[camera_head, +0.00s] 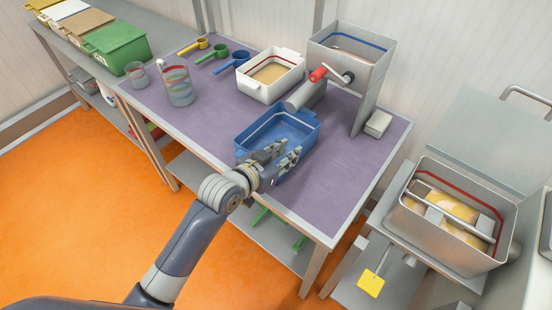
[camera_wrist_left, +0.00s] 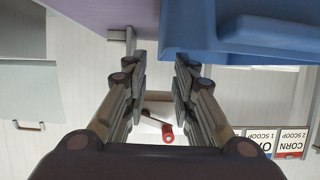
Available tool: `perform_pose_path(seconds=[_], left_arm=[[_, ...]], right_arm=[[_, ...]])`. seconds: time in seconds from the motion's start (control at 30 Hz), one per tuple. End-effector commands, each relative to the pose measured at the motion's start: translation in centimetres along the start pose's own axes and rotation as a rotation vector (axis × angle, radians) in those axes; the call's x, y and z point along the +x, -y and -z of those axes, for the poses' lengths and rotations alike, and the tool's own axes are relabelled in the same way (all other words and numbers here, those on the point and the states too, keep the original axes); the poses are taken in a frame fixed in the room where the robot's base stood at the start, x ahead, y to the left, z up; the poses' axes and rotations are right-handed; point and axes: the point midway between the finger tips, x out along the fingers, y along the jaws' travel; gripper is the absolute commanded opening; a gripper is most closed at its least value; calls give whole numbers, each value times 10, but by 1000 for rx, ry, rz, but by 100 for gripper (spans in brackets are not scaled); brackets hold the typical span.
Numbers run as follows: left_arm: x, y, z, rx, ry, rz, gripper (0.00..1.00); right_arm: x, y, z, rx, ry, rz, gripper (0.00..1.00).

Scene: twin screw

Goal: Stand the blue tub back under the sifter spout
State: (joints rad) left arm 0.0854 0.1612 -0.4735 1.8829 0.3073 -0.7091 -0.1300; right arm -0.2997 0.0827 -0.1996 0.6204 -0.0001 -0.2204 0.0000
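The blue tub (camera_head: 262,133) stands upright and looks empty on the purple table top, just in front of the sifter's grey spout (camera_head: 303,97). I cannot tell whether its back rim reaches under the spout. The sifter (camera_head: 350,62) has a grey hopper and a crank with a red handle. My left gripper (camera_head: 293,153) is at the tub's front right side and covers part of it. In the left wrist view its fingers (camera_wrist_left: 160,75) are apart with nothing between them. The tub (camera_wrist_left: 235,30) is beside the right-hand finger there. My right gripper is not in view.
A white tub (camera_head: 263,88) with meal stands behind the blue tub. Scoops (camera_head: 233,63) and a clear jug (camera_head: 178,85) are at the back left. A small grey block (camera_head: 378,124) lies right of the sifter. The front right table top (camera_head: 330,180) is clear.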

Motion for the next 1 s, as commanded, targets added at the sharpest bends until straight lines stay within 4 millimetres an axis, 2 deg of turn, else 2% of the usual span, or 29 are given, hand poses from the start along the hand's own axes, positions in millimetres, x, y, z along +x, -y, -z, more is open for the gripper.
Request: perform_pose_path(seconds=[0.1,0.33,1.0], left_arm=[[-19,0,-1,1,1,-1,25],[-42,0,0,1,0,0,25],[-46,0,0,0,0,-1,25]], right_arm=[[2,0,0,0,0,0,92],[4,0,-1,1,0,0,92],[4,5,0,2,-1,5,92]])
